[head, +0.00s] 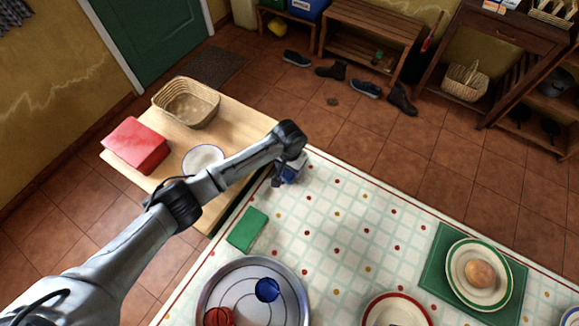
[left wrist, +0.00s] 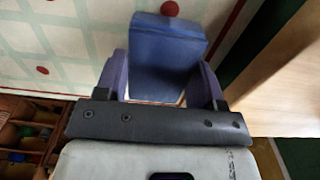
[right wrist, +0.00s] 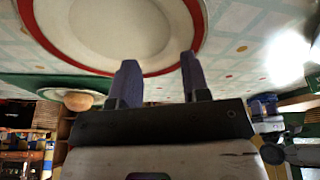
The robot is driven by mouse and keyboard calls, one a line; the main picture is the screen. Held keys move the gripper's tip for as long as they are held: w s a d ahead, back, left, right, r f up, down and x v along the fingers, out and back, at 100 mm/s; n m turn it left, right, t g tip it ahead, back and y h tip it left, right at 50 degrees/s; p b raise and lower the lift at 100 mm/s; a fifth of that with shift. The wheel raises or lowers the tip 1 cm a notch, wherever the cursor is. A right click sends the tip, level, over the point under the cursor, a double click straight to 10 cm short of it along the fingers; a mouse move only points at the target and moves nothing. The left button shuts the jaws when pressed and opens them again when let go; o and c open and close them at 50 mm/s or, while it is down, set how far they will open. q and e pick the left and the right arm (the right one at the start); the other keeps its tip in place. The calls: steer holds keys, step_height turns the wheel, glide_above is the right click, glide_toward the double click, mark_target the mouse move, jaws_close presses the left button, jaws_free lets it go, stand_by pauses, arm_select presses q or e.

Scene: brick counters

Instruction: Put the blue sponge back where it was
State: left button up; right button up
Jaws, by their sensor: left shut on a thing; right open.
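The blue sponge (left wrist: 165,45) is a blue block between the fingers of my left gripper (left wrist: 165,85) in the left wrist view. My left gripper is shut on it. In the head view the left gripper (head: 285,176) is at the far left corner of the tiled counter, and a bit of the blue sponge (head: 292,172) shows beside it, partly hidden by the wrist. I cannot tell whether the sponge touches the counter. My right gripper (right wrist: 157,75) is open and empty near a red-rimmed plate (right wrist: 125,30) in the right wrist view; it is out of the head view.
A green sponge-like block (head: 247,229) lies near the counter's left edge. A round tray (head: 222,280) holds a blue cup (head: 267,290) and a red cup (head: 218,317). The middle counter is clear.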

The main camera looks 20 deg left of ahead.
arm_select(q)
steer(key=shift+f, duration=0.25)
steer(key=o, duration=0.8)
steer(key=shift+o, duration=0.2)
step_height(320, 180, up, 12)
steer(key=p, duration=0.3)
steer(key=shift+r, duration=0.2)
arm_select(e)
step_height(320, 180, up, 3)
steer(key=shift+d, duration=0.1)
arm_select(q)
steer(key=shift+w, duration=0.1)
